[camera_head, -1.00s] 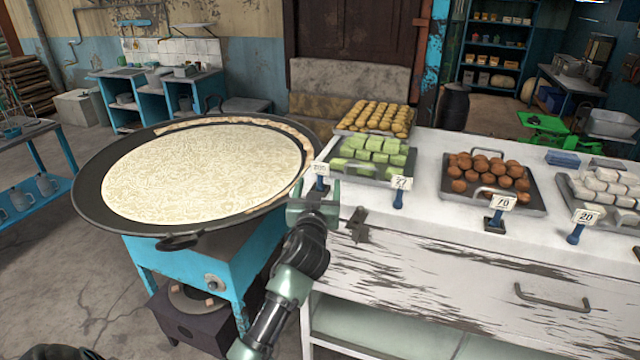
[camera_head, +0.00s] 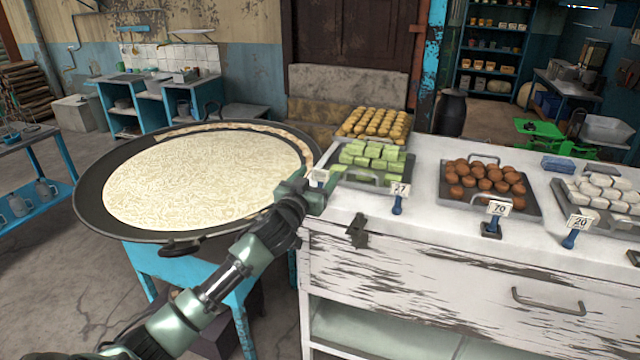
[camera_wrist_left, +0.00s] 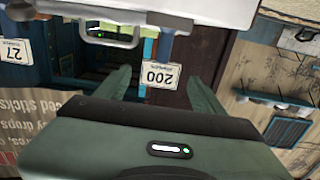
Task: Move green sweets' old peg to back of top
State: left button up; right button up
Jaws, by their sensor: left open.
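The green sweets (camera_head: 374,156) lie on a metal tray (camera_head: 371,179) at the counter's left end. A peg with a white "200" card (camera_head: 318,176) stands at the tray's left front corner. A second, blue-based peg marked "27" (camera_head: 400,190) stands to its right. My left gripper (camera_head: 314,188) is at the "200" peg, at the counter's left edge. In the left wrist view the "200" card (camera_wrist_left: 160,75) shows upside down between the open fingers, apart from both. The "27" card (camera_wrist_left: 15,52) is at the left there. My right gripper is out of view.
The white counter (camera_head: 425,225) also holds yellow sweets (camera_head: 375,122) behind the green ones. Brown balls (camera_head: 485,178) and white sweets (camera_head: 605,190) are farther right. A large round pan (camera_head: 95,205) stands close left of the counter. Bare counter lies between the green and brown trays.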

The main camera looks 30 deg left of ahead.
pick_arm(q)
jog(key=shift+w+a+r, duration=0.15)
jog(key=shift+w, duration=0.45)
jog(key=shift+w+f, duration=0.2)
jog(key=shift+w, duration=0.25)
grip_shut()
